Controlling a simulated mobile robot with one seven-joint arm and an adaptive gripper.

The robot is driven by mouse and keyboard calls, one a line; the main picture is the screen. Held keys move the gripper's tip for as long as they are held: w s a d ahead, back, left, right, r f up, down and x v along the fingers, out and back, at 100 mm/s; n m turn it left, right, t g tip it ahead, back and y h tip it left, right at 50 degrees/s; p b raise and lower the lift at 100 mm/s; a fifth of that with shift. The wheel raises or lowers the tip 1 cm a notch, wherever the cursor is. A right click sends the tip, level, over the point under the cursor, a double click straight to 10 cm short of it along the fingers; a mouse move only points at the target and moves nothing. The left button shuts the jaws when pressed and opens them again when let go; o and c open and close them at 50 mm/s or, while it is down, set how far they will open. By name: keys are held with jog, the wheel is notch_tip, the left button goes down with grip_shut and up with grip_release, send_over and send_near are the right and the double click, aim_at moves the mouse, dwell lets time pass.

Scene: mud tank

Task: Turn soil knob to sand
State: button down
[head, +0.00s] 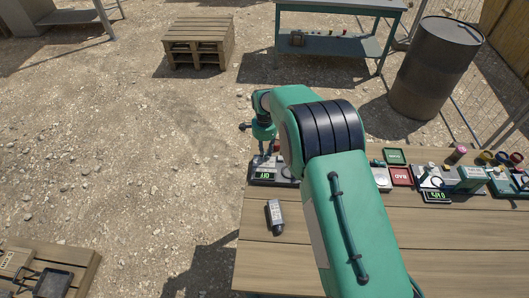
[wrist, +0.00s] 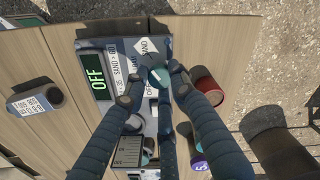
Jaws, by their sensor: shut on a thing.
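The control box (wrist: 120,47) with a lit green "OFF" display (wrist: 96,77) lies on the wooden table. Its white labels, one reading "SAND", are beside the fingers in the wrist view. My gripper (wrist: 155,82) is over the box with its blue-grey fingers closed in around the soil knob. The knob is mostly hidden by the fingers, so I cannot tell where it points. In the head view, my gripper (head: 266,147) reaches down onto the box (head: 262,178) at the table's far left corner.
A small grey bottle (head: 275,216) lies in front of the box. More devices and a red pad (head: 401,177) line the table's back edge to the right. The table (head: 262,258) is bare at the front left.

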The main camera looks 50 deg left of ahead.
jog(key=shift+w+a+r, duration=0.15)
jog(key=shift+w+r, duration=0.15)
jog(key=shift+r, duration=0.05)
jog(key=c, duration=1.4)
grip_release()
jog(key=shift+c, duration=0.2)
jog(key=shift+s+f, duration=0.1)
jog(key=shift+f, duration=0.1)
jog(key=shift+r, duration=0.1)
notch_tip(320, 180, up, 12)
